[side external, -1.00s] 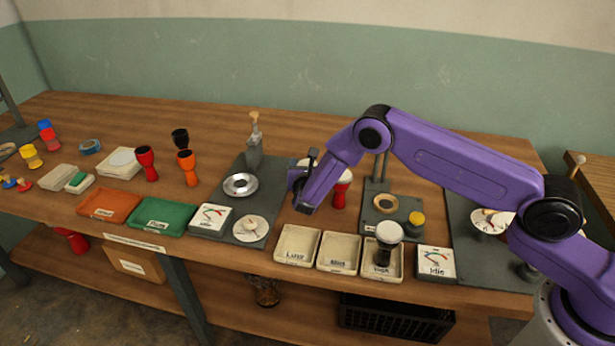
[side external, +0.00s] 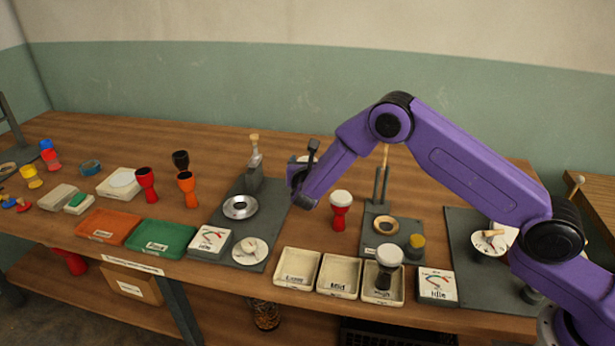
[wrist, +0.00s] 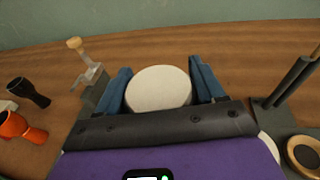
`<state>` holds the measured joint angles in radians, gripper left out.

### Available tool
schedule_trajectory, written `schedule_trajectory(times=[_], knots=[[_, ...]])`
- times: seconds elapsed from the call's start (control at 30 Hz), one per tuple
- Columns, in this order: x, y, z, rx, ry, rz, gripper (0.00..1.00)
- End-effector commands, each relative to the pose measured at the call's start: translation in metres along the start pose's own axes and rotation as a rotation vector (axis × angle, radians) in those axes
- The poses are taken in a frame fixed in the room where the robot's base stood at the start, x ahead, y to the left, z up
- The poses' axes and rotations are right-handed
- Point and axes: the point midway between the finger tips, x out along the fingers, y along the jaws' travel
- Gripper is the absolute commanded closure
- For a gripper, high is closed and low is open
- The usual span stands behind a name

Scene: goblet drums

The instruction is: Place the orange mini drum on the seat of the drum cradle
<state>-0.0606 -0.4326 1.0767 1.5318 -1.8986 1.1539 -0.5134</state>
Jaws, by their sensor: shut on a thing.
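My gripper (side external: 303,178) is raised above the table, left of a red goblet drum with a white head (side external: 341,198). In the wrist view, its blue fingers (wrist: 160,78) are shut on either side of a drum with a round cream head (wrist: 158,90). The held drum's body is hidden, so I cannot tell its colour. An orange goblet drum with a dark open top (side external: 187,190) stands on the table further left. A grey stand with posts and a tan ring seat (side external: 376,224), apparently the drum cradle, is to the gripper's right. The seat looks empty.
A lever device (side external: 254,178) with a silver ring (side external: 240,217) stands left of the gripper. Labelled trays (side external: 297,284) line the front; the right one holds a white-headed dark drum (side external: 388,262). A yellow-topped knob (side external: 417,241) is beside the seat.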

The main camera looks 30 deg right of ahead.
Motion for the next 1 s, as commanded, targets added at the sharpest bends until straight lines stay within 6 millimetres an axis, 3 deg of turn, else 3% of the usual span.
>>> schedule_trajectory(times=[0.17, 0.67, 0.87, 1.0], knots=[[-0.004, 0.001, 0.021, 0.002, -0.003, 0.001, 0.64], [-0.023, 0.000, 0.111, 0.005, -0.002, 0.001, 0.64], [-0.037, -0.035, 0.097, 0.019, 0.001, -0.108, 0.64], [-0.052, -0.070, 0.087, 0.039, 0.000, -0.215, 0.64]])
